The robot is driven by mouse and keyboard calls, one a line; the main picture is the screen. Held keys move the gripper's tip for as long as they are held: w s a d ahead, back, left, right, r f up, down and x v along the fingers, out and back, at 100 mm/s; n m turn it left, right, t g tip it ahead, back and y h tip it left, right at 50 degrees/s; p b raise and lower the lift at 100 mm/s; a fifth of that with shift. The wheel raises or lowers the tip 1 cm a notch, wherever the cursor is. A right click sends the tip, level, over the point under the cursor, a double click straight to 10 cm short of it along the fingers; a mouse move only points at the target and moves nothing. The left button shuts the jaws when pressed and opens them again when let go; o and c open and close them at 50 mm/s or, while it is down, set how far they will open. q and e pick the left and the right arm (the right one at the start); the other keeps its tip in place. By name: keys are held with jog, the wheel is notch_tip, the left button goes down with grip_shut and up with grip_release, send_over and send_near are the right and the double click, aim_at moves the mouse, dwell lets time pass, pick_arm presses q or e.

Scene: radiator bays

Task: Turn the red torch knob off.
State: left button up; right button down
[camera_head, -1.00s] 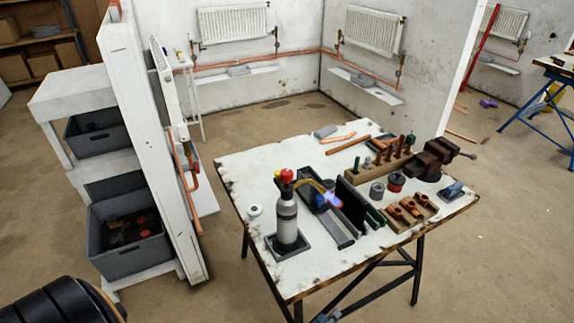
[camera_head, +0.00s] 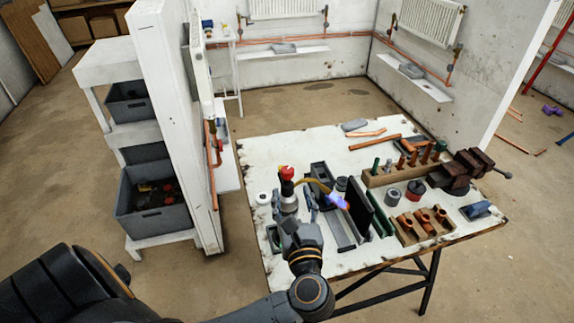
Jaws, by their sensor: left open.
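The torch is a grey bottle (camera_head: 289,204) standing at the left part of the workbench (camera_head: 270,151). Its red knob (camera_head: 287,172) sits on top, and a brass tube (camera_head: 318,185) leads right to a blue-violet flame (camera_head: 338,202). My left gripper (camera_head: 294,206) is open at the near side of the bottle, below the knob. Its fingers appear to be on either side of the bottle; I cannot tell whether they touch it. The gripper and wrist hide the bottle's lower part. My right gripper is out of view.
A dark upright panel (camera_head: 358,208) stands right of the flame. A wooden block with fittings (camera_head: 390,177), a tray of copper parts (camera_head: 423,222) and a vise (camera_head: 462,170) are farther right. A white partition (camera_head: 180,130) rises left of the bench.

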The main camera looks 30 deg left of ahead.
aim_at(288, 174)
pick_arm(q)
jog(key=p+x, duration=0.2)
jog(key=x, duration=0.6)
jog(key=shift+r+p, duration=0.15)
jog(key=shift+p, duration=0.15)
jog(key=shift+w+a, duration=0.35)
jog(key=shift+w, duration=0.1)
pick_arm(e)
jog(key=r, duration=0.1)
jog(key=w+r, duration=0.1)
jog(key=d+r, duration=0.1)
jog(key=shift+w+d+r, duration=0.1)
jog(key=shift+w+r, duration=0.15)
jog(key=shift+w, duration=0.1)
pick_arm(q)
grip_shut()
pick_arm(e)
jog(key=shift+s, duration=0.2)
